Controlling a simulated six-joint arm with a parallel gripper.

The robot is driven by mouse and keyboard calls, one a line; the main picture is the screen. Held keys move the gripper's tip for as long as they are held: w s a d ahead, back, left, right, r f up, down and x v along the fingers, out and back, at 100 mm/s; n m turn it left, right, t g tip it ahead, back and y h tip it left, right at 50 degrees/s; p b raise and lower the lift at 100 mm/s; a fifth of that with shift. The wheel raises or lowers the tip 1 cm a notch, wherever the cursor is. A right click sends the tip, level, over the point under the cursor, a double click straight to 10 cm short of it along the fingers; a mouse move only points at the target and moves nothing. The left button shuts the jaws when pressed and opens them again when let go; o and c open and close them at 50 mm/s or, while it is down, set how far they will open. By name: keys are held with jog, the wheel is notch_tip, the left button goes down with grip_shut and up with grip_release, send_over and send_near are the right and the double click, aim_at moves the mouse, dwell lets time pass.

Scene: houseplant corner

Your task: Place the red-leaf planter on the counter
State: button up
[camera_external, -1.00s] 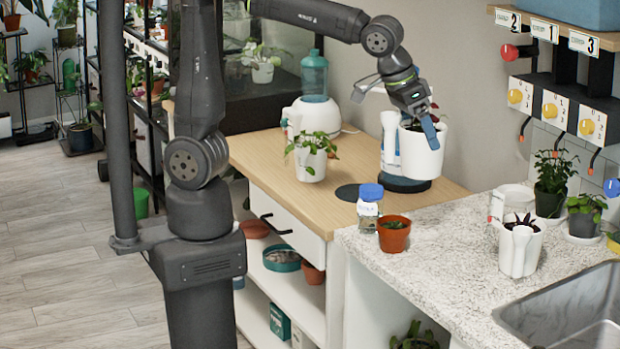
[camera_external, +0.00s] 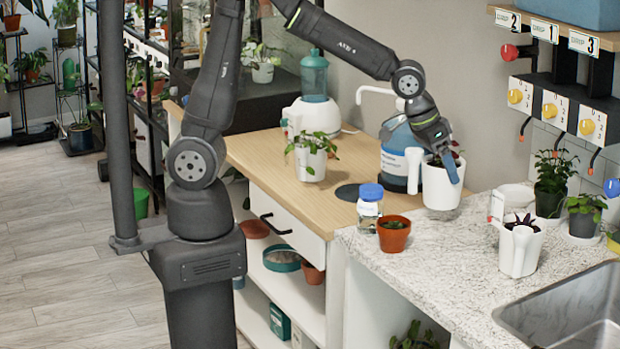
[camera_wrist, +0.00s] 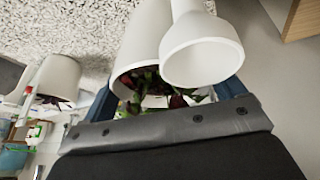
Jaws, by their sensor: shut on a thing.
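The red-leaf planter (camera_external: 441,188), a white pot with a white side piece, is held upright over the back left part of the speckled counter (camera_external: 450,240). Whether its base touches the counter is not clear. My gripper (camera_external: 449,164) is shut on the pot's rim from above. In the wrist view the white pot (camera_wrist: 140,60) sits between my blue fingers, with dark red and green leaves (camera_wrist: 150,88) at its mouth. Granite shows behind it.
A blue-capped jar (camera_external: 369,208) and a terracotta pot (camera_external: 393,238) stand at the counter's left end. Another white planter (camera_external: 520,250) stands right, by the sink (camera_external: 570,310). A large blue bottle (camera_external: 397,160) stands behind my gripper. Mid-counter is clear.

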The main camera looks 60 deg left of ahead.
aim_at(441, 181)
jog(key=shift+f, duration=1.85)
jog(key=shift+f, duration=0.15)
jog(key=o, duration=1.1)
jog(key=v, duration=1.2)
